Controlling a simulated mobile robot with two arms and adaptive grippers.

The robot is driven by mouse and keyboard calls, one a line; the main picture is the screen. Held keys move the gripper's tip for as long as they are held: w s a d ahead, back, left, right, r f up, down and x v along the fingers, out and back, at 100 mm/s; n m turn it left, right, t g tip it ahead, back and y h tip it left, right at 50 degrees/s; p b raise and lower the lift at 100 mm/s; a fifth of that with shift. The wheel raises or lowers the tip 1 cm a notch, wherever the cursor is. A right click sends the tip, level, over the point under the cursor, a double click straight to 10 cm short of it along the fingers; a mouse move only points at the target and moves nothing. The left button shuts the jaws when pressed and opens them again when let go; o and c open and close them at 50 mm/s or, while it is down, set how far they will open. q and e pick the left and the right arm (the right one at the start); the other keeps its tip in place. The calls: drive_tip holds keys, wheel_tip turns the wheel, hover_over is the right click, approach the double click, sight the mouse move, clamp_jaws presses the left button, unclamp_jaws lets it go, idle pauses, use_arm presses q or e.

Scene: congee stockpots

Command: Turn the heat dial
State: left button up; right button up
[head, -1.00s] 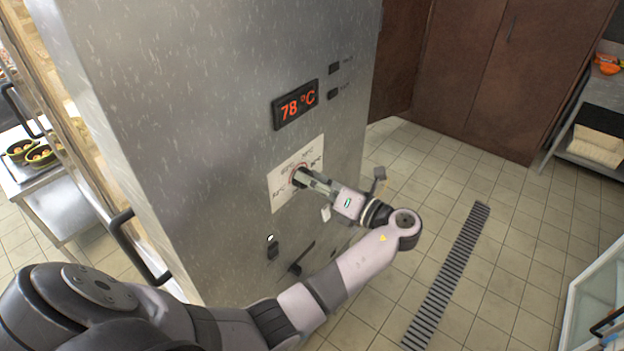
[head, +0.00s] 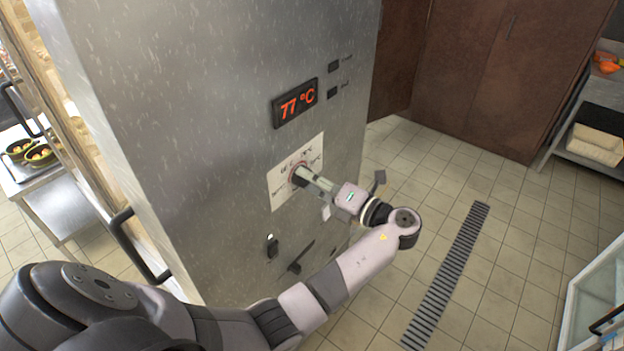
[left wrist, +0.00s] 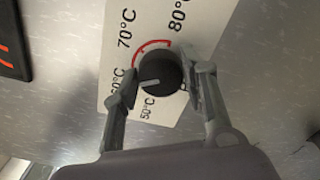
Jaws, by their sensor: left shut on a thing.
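The heat dial (left wrist: 160,74) is a round black knob with a light pointer line, set on a white plate (left wrist: 114,62) marked 50°C, 70°C and 80°C among other figures. In the left wrist view the pointer lies towards the lower left, near the 50°C and 60°C marks. My left gripper (left wrist: 163,88) is shut on the dial, one finger on each side. In the head view my left gripper (head: 306,178) reaches the plate and largely hides the dial. The red display (head: 296,103) above reads 77 °C. My right gripper is not in view.
The dial sits on a tall steel cabinet (head: 220,90) with a small switch (head: 271,245) and a dark handle (head: 301,258) below. A floor drain (head: 446,275) runs through clear tiles at the right. A shelf (head: 590,150) stands farther right.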

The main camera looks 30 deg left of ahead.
use_arm(q)
drive_tip(key=o, duration=1.1)
drive_tip(key=shift+o, duration=0.2)
drive_tip(key=d, duration=0.7)
drive_tip(key=shift+s+d, duration=0.25)
